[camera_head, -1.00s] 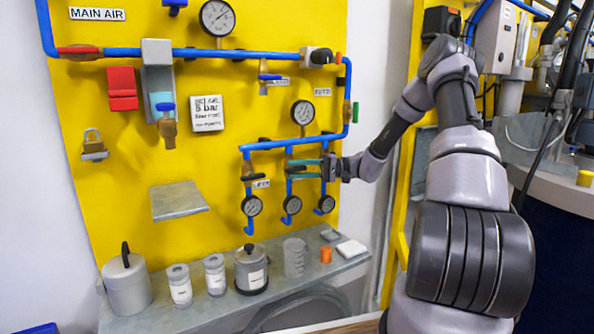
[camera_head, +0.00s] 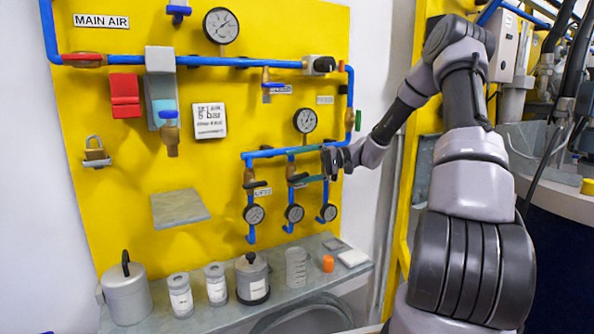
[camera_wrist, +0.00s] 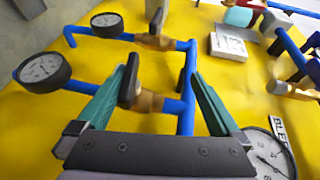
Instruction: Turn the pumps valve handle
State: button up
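A row of small brass valves with dark handles sits on the blue branch pipes at the panel's lower right. I cannot read which label says pumps. The middle valve (camera_head: 291,171) is beside my gripper (camera_head: 306,165) in the head view. In the wrist view my gripper (camera_wrist: 163,78) is open, with its teal fingers on either side of a brass valve (camera_wrist: 150,101) and the blue header pipe. That valve's black handle (camera_wrist: 129,82) stands between the fingers, close to the left one. I cannot tell whether they touch. Another valve (camera_wrist: 154,42) lies farther off.
Gauges (camera_head: 254,214) hang below the valves, and another gauge (camera_head: 305,121) sits above the header pipe (camera_head: 270,153). A grey shelf (camera_head: 220,318) below holds cans and jars. A small tray (camera_head: 180,208) projects from the yellow panel at left.

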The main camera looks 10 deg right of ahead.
jog(key=r, duration=0.2)
jog(key=r+y, duration=0.1)
jog(key=r, duration=0.1)
jog(key=w+r+y, duration=0.1)
jog(key=r, duration=0.1)
jog(key=shift+d+r+m, duration=0.2)
jog(key=shift+r+m, duration=0.1)
jog(key=shift+r, duration=0.1)
jog(key=f, duration=0.2)
jog(key=f+h, duration=0.1)
jog(key=f, duration=0.1)
jog(key=f+h, duration=0.1)
jog(key=f, duration=0.1)
jog(key=shift+s+d, duration=0.1)
jog(key=shift+s, duration=0.15)
jog(key=shift+s+d+r, duration=0.15)
jog(key=shift+s+r, duration=0.05)
jog(key=shift+d+r, duration=0.15)
jog(key=shift+d, duration=0.85)
jog(key=shift+s+d+r, duration=0.15)
jog(key=shift+s+d, duration=0.15)
jog(key=shift+d, duration=0.3)
jog(key=shift+c, duration=0.8)
send_near(307, 173)
jog(key=shift+s+d+r, duration=0.1)
jog(key=shift+s+r, duration=0.05)
jog(key=shift+r, duration=0.75)
jog(key=shift+s+r, duration=0.15)
jog(key=shift+r, duration=0.75)
